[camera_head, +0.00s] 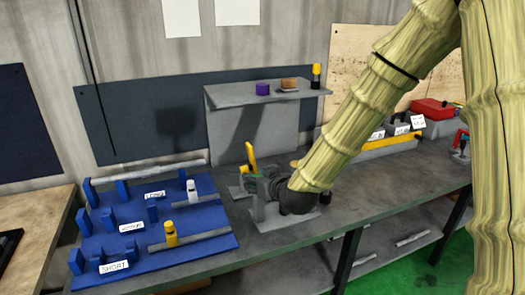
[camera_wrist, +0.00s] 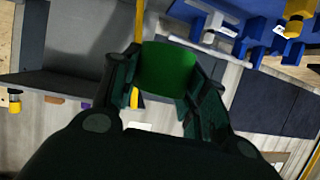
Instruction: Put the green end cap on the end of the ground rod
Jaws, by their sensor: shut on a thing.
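My gripper (camera_wrist: 165,78) is shut on a green end cap (camera_wrist: 168,68), a short cylinder held between the two dark fingers. In the head view my dark gripper (camera_head: 292,198) is low over the bench, by a grey fixture (camera_head: 258,213); the cap cannot be made out there. Grey rods lie on the blue rack (camera_head: 140,262): one at the back by the LONG label (camera_head: 150,167), one at the right with a silver piece (camera_head: 192,189) beside it, one at the front with a yellow piece (camera_head: 170,235) beside it. I cannot tell which rod is the ground one.
A yellow handle (camera_head: 251,157) stands up behind the fixture. A grey shelf (camera_head: 245,95) behind carries a purple block (camera_head: 262,88), a brown block (camera_head: 289,84) and a yellow-topped bottle (camera_head: 316,75). Bins and a red box (camera_head: 433,108) stand at the right. The bench front right is clear.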

